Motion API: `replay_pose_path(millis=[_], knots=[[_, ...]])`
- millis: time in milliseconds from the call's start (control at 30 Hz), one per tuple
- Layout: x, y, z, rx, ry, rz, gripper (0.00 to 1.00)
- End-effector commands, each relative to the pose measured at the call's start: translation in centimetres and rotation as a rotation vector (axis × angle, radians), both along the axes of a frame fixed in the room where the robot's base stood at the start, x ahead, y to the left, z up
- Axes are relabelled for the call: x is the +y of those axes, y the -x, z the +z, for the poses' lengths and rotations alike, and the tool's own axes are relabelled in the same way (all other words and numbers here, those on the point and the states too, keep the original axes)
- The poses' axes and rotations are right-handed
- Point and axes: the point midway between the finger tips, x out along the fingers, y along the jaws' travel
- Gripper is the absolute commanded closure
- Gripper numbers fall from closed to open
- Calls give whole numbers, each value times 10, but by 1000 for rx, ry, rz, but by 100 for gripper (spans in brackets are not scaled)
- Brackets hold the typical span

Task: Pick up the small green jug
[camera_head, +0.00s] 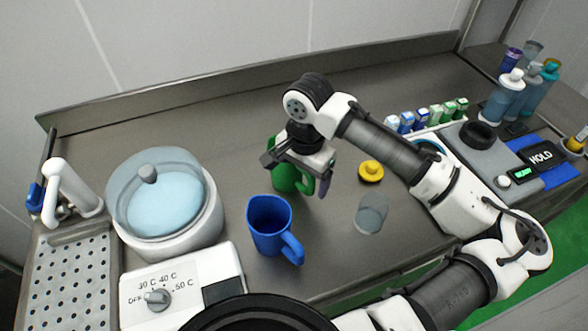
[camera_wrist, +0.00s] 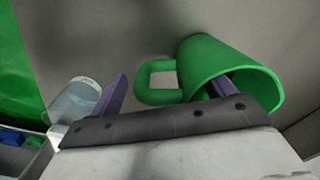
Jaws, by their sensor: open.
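The small green jug (camera_head: 283,180) stands on the steel counter, partly covered by my gripper (camera_head: 305,176) in the head view. The wrist view shows the jug (camera_wrist: 215,60) with its open rim towards the camera and its loop handle on the left. My gripper (camera_wrist: 170,92) is open. One purple finger reaches into the jug's mouth. The other finger is outside, beyond the handle, so the handle and near wall lie between the fingers. A gap shows between the outer finger and the handle. Finger contact with the jug wall cannot be told.
A larger blue jug (camera_head: 268,228) stands in front of the green one. A clear beaker (camera_head: 371,214) and a yellow object (camera_head: 370,172) stand to the right. A lidded water bath (camera_head: 165,205) is left. Small cartons (camera_head: 425,117) line the back right. The counter behind is clear.

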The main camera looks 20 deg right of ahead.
Motion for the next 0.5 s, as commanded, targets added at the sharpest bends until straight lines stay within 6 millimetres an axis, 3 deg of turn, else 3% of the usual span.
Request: replay_pose_path(millis=[167, 400, 500], knots=[[1, 0, -18, 0, 0, 1, 19], [1, -1, -20, -1, 0, 1, 19], [1, -1, -20, -1, 0, 1, 30]])
